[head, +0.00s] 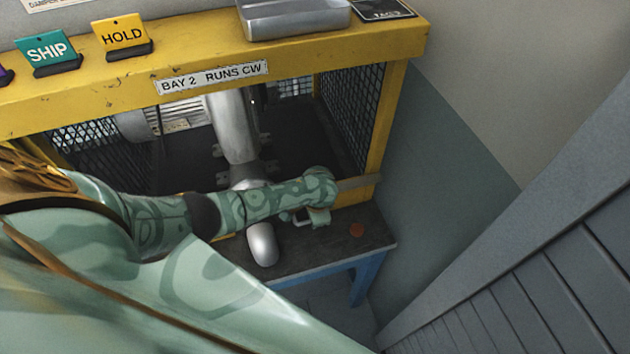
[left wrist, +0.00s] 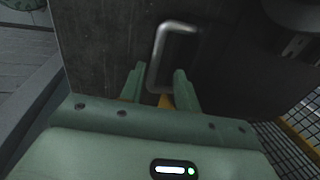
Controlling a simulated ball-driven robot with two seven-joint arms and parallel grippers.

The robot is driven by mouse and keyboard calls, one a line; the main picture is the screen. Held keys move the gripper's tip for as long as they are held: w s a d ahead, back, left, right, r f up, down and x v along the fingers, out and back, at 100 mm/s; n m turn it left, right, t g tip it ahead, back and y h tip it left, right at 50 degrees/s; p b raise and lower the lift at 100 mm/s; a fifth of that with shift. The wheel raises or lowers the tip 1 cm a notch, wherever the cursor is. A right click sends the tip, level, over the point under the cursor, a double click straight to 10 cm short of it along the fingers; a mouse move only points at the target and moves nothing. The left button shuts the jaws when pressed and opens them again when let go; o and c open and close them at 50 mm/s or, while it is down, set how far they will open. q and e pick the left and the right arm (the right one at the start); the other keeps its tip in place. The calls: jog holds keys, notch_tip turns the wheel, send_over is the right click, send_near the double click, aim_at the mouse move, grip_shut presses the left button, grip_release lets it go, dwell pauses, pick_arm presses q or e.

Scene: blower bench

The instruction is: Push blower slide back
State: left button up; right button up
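A bright metal U-shaped handle (left wrist: 160,50) stands out from a dark flat surface (left wrist: 105,45) in the left wrist view. My left gripper (left wrist: 158,84) is open, with one finger on each side of the handle's near end. I cannot tell whether either finger touches it. In the head view my left gripper (head: 308,217) is low in front of the cage, mostly under my own wrist. The blower's silver duct (head: 232,125) runs down inside the cage, and a rounded silver pipe end (head: 262,245) juts out in front. My right gripper is not in view.
A yellow frame (head: 395,110) with mesh sides surrounds the blower. Its top carries SHIP (head: 47,48) and HOLD (head: 122,33) signs and a metal tray (head: 292,16). A grey slatted surface (head: 540,240) is at right.

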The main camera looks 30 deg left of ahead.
pick_arm(q)
jog(key=shift+s+d, duration=0.1)
jog(key=shift+s, duration=0.05)
jog(key=shift+r, duration=0.2)
jog(key=p+v, duration=0.8)
jog(key=v, duration=0.7)
jog(key=shift+r, duration=0.4)
